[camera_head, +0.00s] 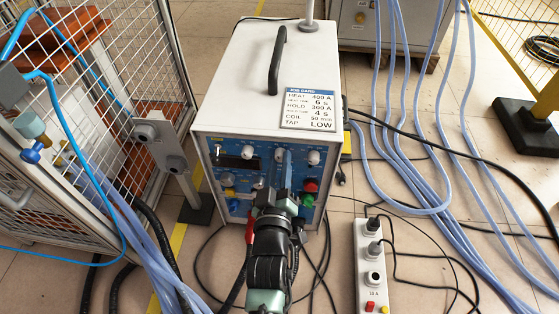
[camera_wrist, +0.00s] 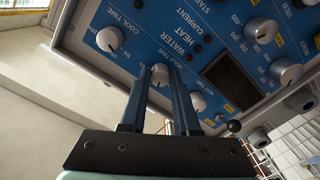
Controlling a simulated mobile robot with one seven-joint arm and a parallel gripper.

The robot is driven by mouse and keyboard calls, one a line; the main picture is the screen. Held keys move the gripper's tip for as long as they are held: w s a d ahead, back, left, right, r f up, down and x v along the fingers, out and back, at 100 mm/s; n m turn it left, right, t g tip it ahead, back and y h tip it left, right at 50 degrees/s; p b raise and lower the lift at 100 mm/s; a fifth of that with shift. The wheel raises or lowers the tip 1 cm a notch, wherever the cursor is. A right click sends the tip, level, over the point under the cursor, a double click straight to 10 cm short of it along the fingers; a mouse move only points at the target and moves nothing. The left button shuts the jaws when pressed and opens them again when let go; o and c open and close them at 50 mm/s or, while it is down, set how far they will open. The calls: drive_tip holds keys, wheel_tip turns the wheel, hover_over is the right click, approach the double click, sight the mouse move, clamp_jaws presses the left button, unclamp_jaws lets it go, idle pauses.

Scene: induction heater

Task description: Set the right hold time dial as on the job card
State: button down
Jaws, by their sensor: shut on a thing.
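The heater (camera_head: 245,75) is a white box with a blue control panel. In the wrist view the hold time dial (camera_wrist: 160,74) is a small pale knob under the lettering "HOLD TIME", partly covered by my fingers. My gripper (camera_wrist: 159,80) has its two blue fingers on either side of this knob, shut on it. The dial's pointer setting is not readable. The job card (camera_head: 310,108) on the heater's top reads hold time 4 s, heat time 6 s, tap LOW.
The cool time dial (camera_wrist: 109,40) is close beside the held knob. Other white knobs (camera_wrist: 286,71) and a dark display (camera_wrist: 228,80) share the panel. A red button (camera_head: 310,185) is right of my gripper. A power strip (camera_head: 371,265) and cables lie on the floor; a mesh cage (camera_head: 120,90) stands left.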

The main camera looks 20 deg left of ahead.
idle(0.5)
drive_tip(key=c, duration=0.6)
unclamp_jaws()
drive_tip(key=shift+c, duration=0.2)
drive_tip(key=shift+s, duration=0.1)
drive_tip(key=p+v, duration=0.5)
drive_tip(key=v, duration=0.8)
